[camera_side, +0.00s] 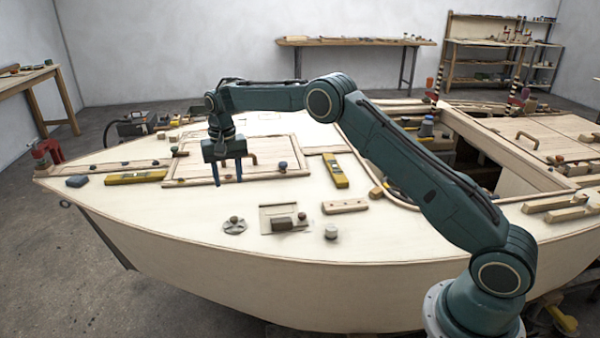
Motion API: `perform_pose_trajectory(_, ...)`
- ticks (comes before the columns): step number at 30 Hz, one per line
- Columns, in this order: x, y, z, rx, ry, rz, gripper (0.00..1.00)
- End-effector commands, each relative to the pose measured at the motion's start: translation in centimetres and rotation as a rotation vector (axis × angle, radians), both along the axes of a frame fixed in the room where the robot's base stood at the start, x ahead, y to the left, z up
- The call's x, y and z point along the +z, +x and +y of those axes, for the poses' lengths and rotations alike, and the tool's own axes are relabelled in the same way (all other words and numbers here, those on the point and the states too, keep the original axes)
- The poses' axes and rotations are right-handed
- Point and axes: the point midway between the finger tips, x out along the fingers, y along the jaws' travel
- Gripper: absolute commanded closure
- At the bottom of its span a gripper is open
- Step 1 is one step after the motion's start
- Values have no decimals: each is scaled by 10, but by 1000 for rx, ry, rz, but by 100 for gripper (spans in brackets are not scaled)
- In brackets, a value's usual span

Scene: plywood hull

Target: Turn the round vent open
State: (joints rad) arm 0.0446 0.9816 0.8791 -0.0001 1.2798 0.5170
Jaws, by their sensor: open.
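The round vent (235,226) is a grey disc with a darker knob on top, lying on the pale plywood deck near the hull's near edge. My gripper (228,183) points down over the front part of the framed hatch panel. Its two blue-grey fingers are apart with nothing between them. It is above and a little behind the vent in the picture, not touching it. The vent's slots are too small to tell whether they are open.
A plate with a dark latch (287,222) and a small round cap (331,231) sit right of the vent. Yellow levels (335,171) (136,177) and a wooden block (345,206) lie on the deck. The hatch handle (254,159) stands behind my gripper. Deck left of the vent is clear.

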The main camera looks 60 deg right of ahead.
Motion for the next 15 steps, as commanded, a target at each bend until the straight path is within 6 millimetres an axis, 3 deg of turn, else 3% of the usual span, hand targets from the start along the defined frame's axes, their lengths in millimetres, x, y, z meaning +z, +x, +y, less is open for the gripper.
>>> perform_pose_trajectory(15, -70, -1, 0, 0, 0, 4, 57)
